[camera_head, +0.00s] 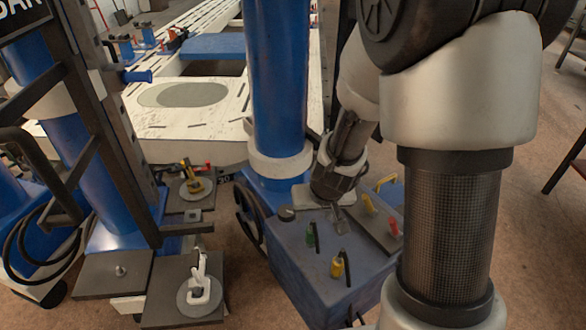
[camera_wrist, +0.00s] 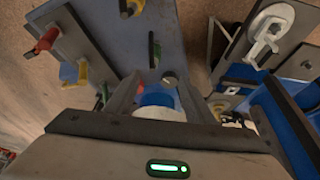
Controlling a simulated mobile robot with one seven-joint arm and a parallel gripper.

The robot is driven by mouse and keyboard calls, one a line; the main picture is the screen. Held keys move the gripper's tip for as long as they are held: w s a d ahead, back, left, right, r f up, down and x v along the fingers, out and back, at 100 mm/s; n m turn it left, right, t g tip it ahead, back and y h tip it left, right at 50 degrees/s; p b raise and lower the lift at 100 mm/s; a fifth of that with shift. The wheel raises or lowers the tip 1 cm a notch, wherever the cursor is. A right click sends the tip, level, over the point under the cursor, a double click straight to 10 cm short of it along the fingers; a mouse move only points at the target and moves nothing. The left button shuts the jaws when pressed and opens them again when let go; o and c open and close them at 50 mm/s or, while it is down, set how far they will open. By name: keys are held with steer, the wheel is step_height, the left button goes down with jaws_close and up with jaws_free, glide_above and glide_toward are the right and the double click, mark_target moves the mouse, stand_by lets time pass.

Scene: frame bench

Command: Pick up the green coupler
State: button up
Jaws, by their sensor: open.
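The green coupler (camera_head: 310,236) stands on the top of a blue box, with a dark bar beside it. It also shows in the wrist view (camera_wrist: 156,52), ahead of my fingertips. My gripper (camera_head: 338,213) is above the box, behind and to the right of the coupler in the head view. In the wrist view my gripper (camera_wrist: 158,88) has its two fingers spread with nothing held between them. The fingers are apart from the coupler. Another small green part (camera_wrist: 102,97) shows beside the left finger and is partly hidden.
The blue box (camera_head: 295,262) also carries a yellow coupler (camera_head: 337,266), a round knob (camera_head: 287,213) and a dark plate (camera_head: 377,232) with yellow and red parts. A blue column (camera_head: 277,85) rises behind it. Grey plates with fittings (camera_head: 200,290) stand to the left.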

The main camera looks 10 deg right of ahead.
mark_target(311, 234)
steer(key=b+x, duration=0.1)
steer(key=x, duration=0.3)
steer(key=b+x, duration=0.2)
steer(key=x, duration=0.2)
steer(key=s+b+x, duration=0.1)
steer(key=b+x, duration=0.1)
steer(key=x, duration=0.3)
steer(key=shift+d+f, duration=0.25)
steer(key=shift+d, duration=0.05)
steer(key=shift+w+d+b+x, duration=0.15)
steer(key=shift+b+x, duration=0.45)
steer(key=shift+x, duration=0.95)
steer(key=shift+w+d+b+x, duration=0.15)
steer(key=shift+b+x, duration=0.45)
steer(key=shift+x, duration=0.95)
steer(key=shift+s+r, duration=0.1)
steer(key=shift+r, duration=0.05)
jaws_close()
